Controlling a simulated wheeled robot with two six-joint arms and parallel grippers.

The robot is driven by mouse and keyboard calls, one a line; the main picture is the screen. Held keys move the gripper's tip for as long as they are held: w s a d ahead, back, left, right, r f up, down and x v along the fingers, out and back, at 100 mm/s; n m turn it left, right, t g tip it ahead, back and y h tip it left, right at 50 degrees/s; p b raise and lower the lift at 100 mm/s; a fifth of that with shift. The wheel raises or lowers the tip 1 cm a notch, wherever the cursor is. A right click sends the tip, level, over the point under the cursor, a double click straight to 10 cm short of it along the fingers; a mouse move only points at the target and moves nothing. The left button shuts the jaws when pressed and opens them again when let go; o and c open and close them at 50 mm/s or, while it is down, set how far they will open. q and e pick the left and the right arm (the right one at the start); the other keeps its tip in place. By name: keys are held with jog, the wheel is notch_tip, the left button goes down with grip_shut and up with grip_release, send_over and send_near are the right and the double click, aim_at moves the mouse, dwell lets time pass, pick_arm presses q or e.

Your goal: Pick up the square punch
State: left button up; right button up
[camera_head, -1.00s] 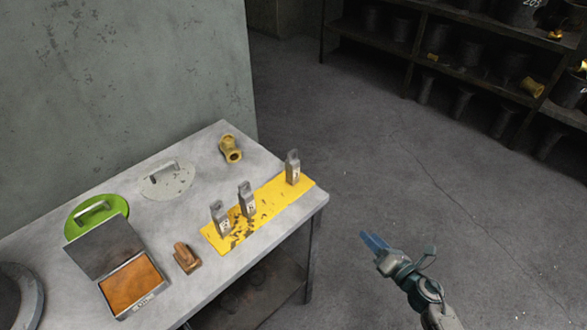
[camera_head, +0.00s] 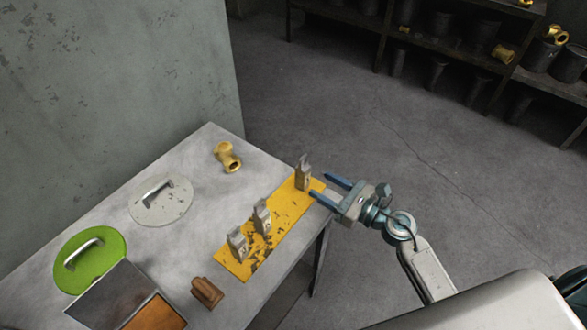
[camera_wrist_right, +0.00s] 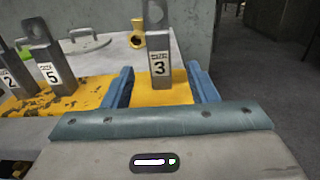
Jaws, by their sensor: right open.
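Three grey metal punches stand upright in a row on a yellow, worn mat (camera_head: 284,217). The far-end punch (camera_head: 303,174) is labelled 3 in the right wrist view (camera_wrist_right: 160,65). The other two are the middle punch (camera_head: 262,217), labelled 5 (camera_wrist_right: 50,65), and the near punch (camera_head: 238,243), labelled 2 (camera_wrist_right: 12,72). I cannot tell from their shapes which is the square one. My right gripper (camera_head: 319,184) is open at the table's right edge, its blue fingers pointing at punch 3. In the wrist view that punch stands between the fingertips, just beyond them. My left gripper is out of view.
The grey table (camera_head: 190,240) also holds a brass fitting (camera_head: 228,157), a grey handled lid (camera_head: 160,201), a green handled lid (camera_head: 90,260), a brown block (camera_head: 207,292) and an open box (camera_head: 112,296). A wall stands behind; open floor lies right.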

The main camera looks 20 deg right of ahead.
aim_at(298, 172)
jog(key=x, duration=0.1)
jog(key=p+x, duration=0.1)
jog(key=x, duration=0.1)
jog(key=shift+a+r, duration=0.1)
jog(key=shift+r, duration=0.2)
jog(key=shift+w+a+f, duration=0.15)
jog(key=shift+w, duration=0.05)
jog(key=p+x, duration=0.1)
jog(key=x, duration=0.3)
jog(key=shift+w+a, duration=0.15)
jog(key=shift+w, duration=0.05)
jog(key=shift+w+a+f, duration=0.1)
jog(key=shift+w+a, duration=0.2)
jog(key=shift+w, duration=0.1)
jog(key=c, duration=0.3)
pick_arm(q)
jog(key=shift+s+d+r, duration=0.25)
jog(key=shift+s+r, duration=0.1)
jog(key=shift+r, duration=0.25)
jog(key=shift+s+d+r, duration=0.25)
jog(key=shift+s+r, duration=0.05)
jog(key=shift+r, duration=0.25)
pick_arm(e)
grip_shut()
